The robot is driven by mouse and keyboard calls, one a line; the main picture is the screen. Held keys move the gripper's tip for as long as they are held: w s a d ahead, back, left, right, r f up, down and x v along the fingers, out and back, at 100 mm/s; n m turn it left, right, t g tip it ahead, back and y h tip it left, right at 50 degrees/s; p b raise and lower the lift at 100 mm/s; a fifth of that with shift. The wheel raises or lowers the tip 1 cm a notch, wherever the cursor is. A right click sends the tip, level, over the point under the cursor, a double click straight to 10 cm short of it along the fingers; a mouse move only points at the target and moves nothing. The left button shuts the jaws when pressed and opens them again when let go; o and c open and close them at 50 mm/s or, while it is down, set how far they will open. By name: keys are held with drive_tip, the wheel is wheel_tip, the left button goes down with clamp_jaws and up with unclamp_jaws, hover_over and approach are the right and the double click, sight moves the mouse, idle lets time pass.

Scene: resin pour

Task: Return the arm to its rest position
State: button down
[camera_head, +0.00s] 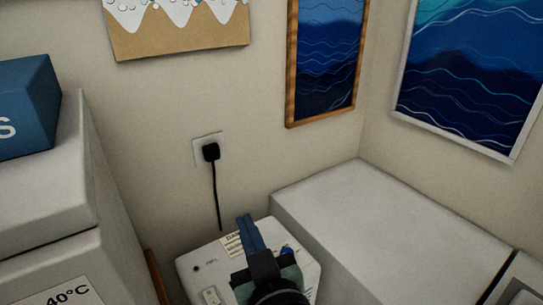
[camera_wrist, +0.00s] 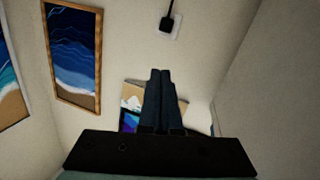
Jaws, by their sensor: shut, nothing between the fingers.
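My gripper (camera_head: 246,220) is at the bottom middle of the head view, over a white box-shaped machine (camera_head: 205,265) with labels and a blue knob. It also shows in the wrist view (camera_wrist: 161,74), where its two blue fingers lie side by side, closed. Nothing is held between the fingers. Whether the gripper touches the machine cannot be told. My wrist and arm hide part of the machine's top.
A black plug (camera_head: 211,152) sits in a wall socket, its cord hanging behind the machine. A pale block-like surface (camera_head: 370,225) stands at right. A white cabinet (camera_head: 60,215) carries a blue box (camera_head: 30,105) at left. Framed wave pictures (camera_head: 325,60) hang on the walls.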

wheel_tip(320, 180, up, 21)
drive_tip(key=s+d+m+t+h, duration=0.2)
drive_tip(key=t, duration=0.4)
drive_tip(key=s+d+r+m+t+h, duration=0.1)
drive_tip(key=s+r+t, duration=0.1)
drive_tip(key=s+r, duration=0.2)
drive_tip(key=s+r+m+t+h, duration=0.2)
drive_tip(key=s+r+t, duration=0.1)
drive_tip(key=r, duration=0.7)
drive_tip(key=shift+s+d+r+h, duration=0.3)
drive_tip(key=shift+s+d, duration=0.05)
drive_tip(key=shift+s, duration=0.35)
